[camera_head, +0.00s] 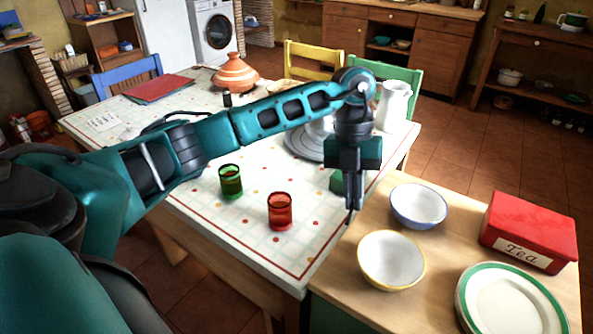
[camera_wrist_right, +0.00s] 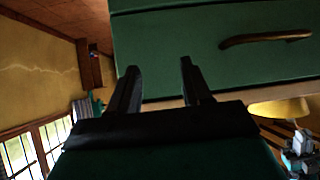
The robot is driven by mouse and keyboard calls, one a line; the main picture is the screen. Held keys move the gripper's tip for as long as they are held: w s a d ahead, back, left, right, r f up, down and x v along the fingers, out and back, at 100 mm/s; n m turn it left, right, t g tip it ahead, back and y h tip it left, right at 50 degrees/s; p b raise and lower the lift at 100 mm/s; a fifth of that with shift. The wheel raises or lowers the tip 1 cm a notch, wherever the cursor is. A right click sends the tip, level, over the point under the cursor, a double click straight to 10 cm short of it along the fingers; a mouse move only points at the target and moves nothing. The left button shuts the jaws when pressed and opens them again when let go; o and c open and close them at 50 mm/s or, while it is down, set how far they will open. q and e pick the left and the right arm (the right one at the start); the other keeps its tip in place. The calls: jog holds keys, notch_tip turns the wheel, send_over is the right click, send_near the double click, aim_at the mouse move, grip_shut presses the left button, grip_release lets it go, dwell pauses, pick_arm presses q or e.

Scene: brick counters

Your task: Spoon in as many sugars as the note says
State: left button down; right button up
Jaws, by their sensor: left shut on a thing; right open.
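My left gripper (camera_head: 352,204) points down near the table's right edge, beside the wooden counter. It is shut on a thin object, mostly hidden by the fingers; I cannot tell if it is a spoon. A green glass (camera_head: 230,181) and a red glass (camera_head: 280,211) stand upright on the table, left of this gripper. A pale marked patch (camera_head: 103,121) lies at the table's far left; I cannot tell if it is a note. I cannot make out any sugar. My right gripper (camera_wrist_right: 157,72) is open and empty in its wrist view, before a green drawer front (camera_wrist_right: 200,45).
The wooden counter (camera_head: 336,278) holds a blue-rimmed bowl (camera_head: 418,206), a yellow-rimmed bowl (camera_head: 391,261), a red tea tin (camera_head: 530,230) and green-rimmed plates (camera_head: 510,305). A white jug (camera_head: 393,106), grey plates (camera_head: 300,146) and a clay tagine (camera_head: 236,74) stand on the table.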

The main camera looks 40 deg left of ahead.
pick_arm(q)
jog(key=a+n+t+b, duration=0.1)
jog(key=a+n+t, duration=0.4)
jog(key=a+n, duration=0.8)
jog(key=n, duration=0.2)
jog(key=shift+s+f+n, duration=0.15)
jog(key=shift+s+n, duration=0.25)
